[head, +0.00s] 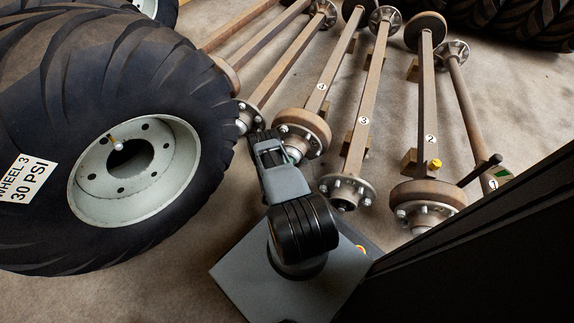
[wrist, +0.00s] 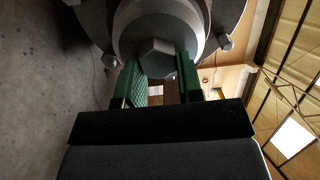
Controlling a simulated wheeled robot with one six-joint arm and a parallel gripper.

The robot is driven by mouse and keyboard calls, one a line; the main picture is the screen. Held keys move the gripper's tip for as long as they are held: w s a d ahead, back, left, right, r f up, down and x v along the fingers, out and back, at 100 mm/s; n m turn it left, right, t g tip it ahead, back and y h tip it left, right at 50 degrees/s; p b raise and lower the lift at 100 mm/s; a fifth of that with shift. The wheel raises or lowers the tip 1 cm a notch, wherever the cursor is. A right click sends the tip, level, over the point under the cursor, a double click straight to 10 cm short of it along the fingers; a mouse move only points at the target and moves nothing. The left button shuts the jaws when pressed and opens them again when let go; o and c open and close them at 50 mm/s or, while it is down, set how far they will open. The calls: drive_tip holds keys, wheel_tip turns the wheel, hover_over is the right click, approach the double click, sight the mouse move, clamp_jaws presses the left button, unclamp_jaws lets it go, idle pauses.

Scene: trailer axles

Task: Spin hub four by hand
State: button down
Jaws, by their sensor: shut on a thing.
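My gripper (head: 264,136) reaches up between the ends of two neighbouring axles in the head view. One finger lies on each side. Beside the gripper in the head view are a hub with a brown drum (head: 308,124), fourth from the right, and a smaller hub (head: 246,117) to its left. I cannot tell for certain which hub is held.
A large tyre (head: 215,110) marked wheel 3 stands close on the left. Axle three's hub (head: 345,188) and axle two's drum (head: 428,192) lie to the right. A dark rod (head: 480,170) sticks up near axle one. Bare floor (head: 150,285) shows in front.

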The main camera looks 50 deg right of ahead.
idle(0.5)
drive_tip(key=c, duration=0.8)
unclamp_jaws()
drive_tip(key=shift+o, duration=0.2)
